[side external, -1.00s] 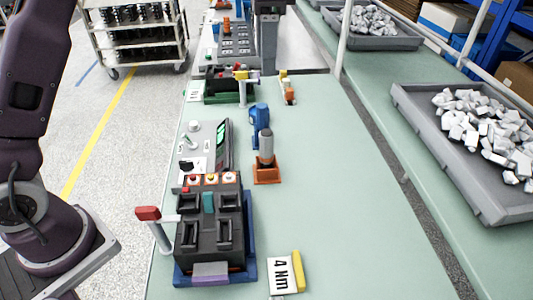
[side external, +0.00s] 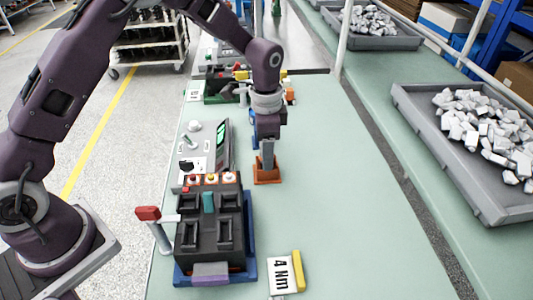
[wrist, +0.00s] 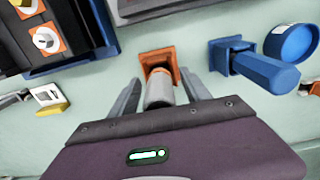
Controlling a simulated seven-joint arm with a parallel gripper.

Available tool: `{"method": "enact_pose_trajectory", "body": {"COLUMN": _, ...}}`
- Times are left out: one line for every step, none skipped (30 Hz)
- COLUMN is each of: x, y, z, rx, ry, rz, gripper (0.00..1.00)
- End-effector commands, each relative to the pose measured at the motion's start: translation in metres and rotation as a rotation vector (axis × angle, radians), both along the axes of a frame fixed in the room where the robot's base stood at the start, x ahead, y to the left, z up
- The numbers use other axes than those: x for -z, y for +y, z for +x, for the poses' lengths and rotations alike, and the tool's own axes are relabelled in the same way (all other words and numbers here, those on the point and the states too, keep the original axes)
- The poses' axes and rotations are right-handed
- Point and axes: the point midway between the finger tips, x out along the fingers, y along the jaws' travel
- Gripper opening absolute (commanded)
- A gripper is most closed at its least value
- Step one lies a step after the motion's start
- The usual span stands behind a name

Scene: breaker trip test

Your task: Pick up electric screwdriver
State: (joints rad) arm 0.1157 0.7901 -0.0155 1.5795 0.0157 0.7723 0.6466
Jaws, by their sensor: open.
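A grey cylindrical tool (wrist: 159,90), which looks like the electric screwdriver, stands in a square orange holder (side external: 266,177) on the green bench. The holder also shows in the wrist view (wrist: 158,57). My gripper (side external: 267,153) is open and points down over the tool. In the wrist view its two fingers (wrist: 161,82) are on either side of the grey body, with visible gaps. The upper part of the tool is hidden by my gripper in the side view.
A blue tool (wrist: 262,69) in a blue holder stands close beside the orange one. A black breaker unit (side external: 210,230) on a blue base and a grey panel with a green screen (side external: 222,145) are to the left. A "4 Nm" card (side external: 282,276) lies in front. Bench to the right is clear.

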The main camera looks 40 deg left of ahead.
Motion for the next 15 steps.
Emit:
{"method": "enact_pose_trajectory", "body": {"x": 0.0039, "y": 0.0001, "z": -0.0004, "rx": 0.0, "ry": 0.001, "rz": 0.0, "gripper": 0.56}}
{"method": "enact_pose_trajectory", "body": {"x": 0.005, "y": 0.0001, "z": -0.0003, "rx": 0.0, "ry": 0.001, "rz": 0.001, "gripper": 0.56}}
{"method": "enact_pose_trajectory", "body": {"x": 0.0056, "y": 0.0001, "z": -0.0001, "rx": 0.0, "ry": 0.0, "rz": 0.0, "gripper": 0.56}}
{"method": "enact_pose_trajectory", "body": {"x": 0.0056, "y": 0.0001, "z": 0.0001, "rx": 0.0, "ry": -0.001, "rz": 0.0, "gripper": 0.56}}
{"method": "enact_pose_trajectory", "body": {"x": 0.0054, "y": 0.0001, "z": 0.0001, "rx": 0.0, "ry": -0.001, "rz": 0.0, "gripper": 0.56}}
{"method": "enact_pose_trajectory", "body": {"x": 0.0053, "y": 0.0001, "z": 0.0001, "rx": 0.0, "ry": -0.001, "rz": 0.0, "gripper": 0.56}}
{"method": "enact_pose_trajectory", "body": {"x": 0.0052, "y": 0.0001, "z": 0.0001, "rx": 0.0, "ry": -0.001, "rz": 0.0, "gripper": 0.56}}
{"method": "enact_pose_trajectory", "body": {"x": 0.0052, "y": 0.0001, "z": 0.0001, "rx": 0.0, "ry": -0.001, "rz": 0.0, "gripper": 0.54}}
{"method": "enact_pose_trajectory", "body": {"x": 0.0051, "y": 0.0001, "z": 0.0001, "rx": 0.0, "ry": 0.0, "rz": 0.0, "gripper": 0.46}}
{"method": "enact_pose_trajectory", "body": {"x": 0.005, "y": 0.0001, "z": 0.0001, "rx": 0.0, "ry": 0.0, "rz": 0.0, "gripper": 0.4}}
{"method": "enact_pose_trajectory", "body": {"x": 0.005, "y": 0.0, "z": 0.0, "rx": 0.0, "ry": 0.0, "rz": 0.0, "gripper": 0.34}}
{"method": "enact_pose_trajectory", "body": {"x": 0.0049, "y": 0.0001, "z": 0.0001, "rx": 0.0, "ry": -0.001, "rz": -0.001, "gripper": 0.26}}
{"method": "enact_pose_trajectory", "body": {"x": 0.0049, "y": 0.0, "z": 0.0, "rx": 0.0, "ry": 0.0, "rz": 0.0, "gripper": 0.2}}
{"method": "enact_pose_trajectory", "body": {"x": 0.0049, "y": -0.0001, "z": 0.0001, "rx": 0.0, "ry": -0.001, "rz": -0.001, "gripper": 0.14}}
{"method": "enact_pose_trajectory", "body": {"x": 0.0048, "y": 0.0001, "z": 0.0001, "rx": 0.0, "ry": -0.001, "rz": -0.001, "gripper": 0.07}}
